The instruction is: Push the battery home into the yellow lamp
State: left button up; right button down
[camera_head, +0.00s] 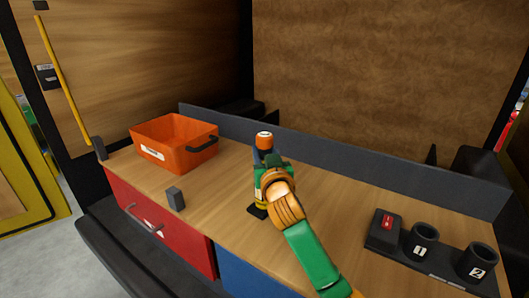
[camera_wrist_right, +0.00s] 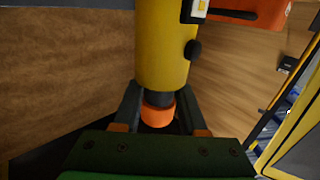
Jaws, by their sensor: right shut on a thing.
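The yellow lamp (camera_head: 262,205) stands upright near the middle of the bench, mostly hidden behind my right gripper (camera_head: 266,163). In the right wrist view the lamp's yellow body (camera_wrist_right: 166,50) fills the upper middle, with a black knob on its side. The battery, dark with an orange end (camera_head: 264,137), shows above the gripper. Its orange end (camera_wrist_right: 158,112) also shows between my right fingers (camera_wrist_right: 160,100), which are shut on the battery. Its dark part meets the lamp's end; how deep it sits is hidden. My left gripper is not in view.
An orange bin (camera_head: 165,152) stands at the back left. A small grey block (camera_head: 175,198) stands near the front edge. A dark holder with numbered cups (camera_head: 423,240) and a red-topped box (camera_head: 386,228) is at right. A grey rail (camera_head: 345,160) runs along the back.

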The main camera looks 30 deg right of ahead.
jog(key=shift+c, duration=1.9)
grip_release()
jog(key=b+v, duration=0.1)
jog(key=v, duration=0.6)
